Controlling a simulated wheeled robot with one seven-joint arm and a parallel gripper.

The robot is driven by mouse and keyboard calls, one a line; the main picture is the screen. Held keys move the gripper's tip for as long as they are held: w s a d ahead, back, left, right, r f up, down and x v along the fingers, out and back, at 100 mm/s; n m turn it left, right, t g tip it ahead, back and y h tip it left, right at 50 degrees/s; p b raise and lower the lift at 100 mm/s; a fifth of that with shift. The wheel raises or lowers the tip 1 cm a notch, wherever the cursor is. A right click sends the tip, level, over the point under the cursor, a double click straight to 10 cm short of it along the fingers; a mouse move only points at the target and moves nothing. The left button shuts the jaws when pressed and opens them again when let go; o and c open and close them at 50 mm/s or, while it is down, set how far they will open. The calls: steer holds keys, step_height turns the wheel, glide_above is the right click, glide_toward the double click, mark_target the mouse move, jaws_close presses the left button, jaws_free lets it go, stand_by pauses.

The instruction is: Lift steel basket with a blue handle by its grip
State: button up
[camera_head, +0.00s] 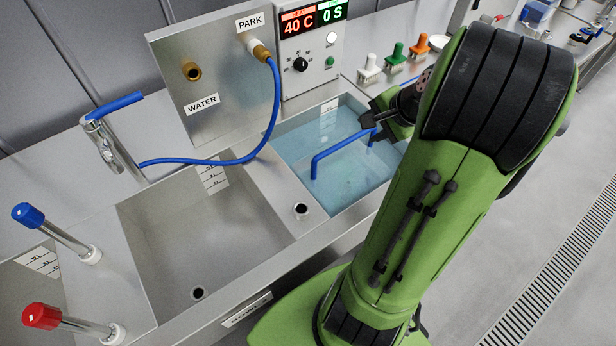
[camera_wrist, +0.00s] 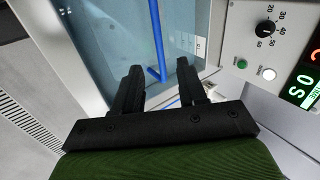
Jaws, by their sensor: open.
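The basket's blue handle (camera_head: 340,146) rises out of the water-filled tank (camera_head: 290,140) as a bar with a bent-down end. The steel basket body cannot be made out clearly beneath the water. My gripper (camera_head: 369,119) is at the handle's right end in the head view, partly hidden by my green arm. In the wrist view my gripper (camera_wrist: 159,68) is open, with its two black fingers apart. The blue handle (camera_wrist: 159,42) shows in the gap between the fingers in that view. Whether either finger touches it I cannot tell.
An empty sink basin (camera_head: 205,230) lies left of the tank.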

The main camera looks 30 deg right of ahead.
mark_target(348, 141)
steer(key=b+x, duration=0.1)
steer(key=x, duration=0.4)
steer(key=d+b+x, duration=0.1)
steer(key=b+x, duration=0.1)
steer(key=x, duration=0.3)
steer(key=b+x, duration=0.1)
steer(key=x, duration=0.5)
steer(key=shift+s+d+f, duration=0.1)
steer(key=shift+d+f, duration=0.1)
steer(key=shift+f, duration=0.05)
steer(key=shift+r+m, duration=0.1)
steer(key=shift+m, duration=0.2)
steer(key=shift+s, duration=0.1)
steer(key=shift+c, duration=0.3)
jaws_close()
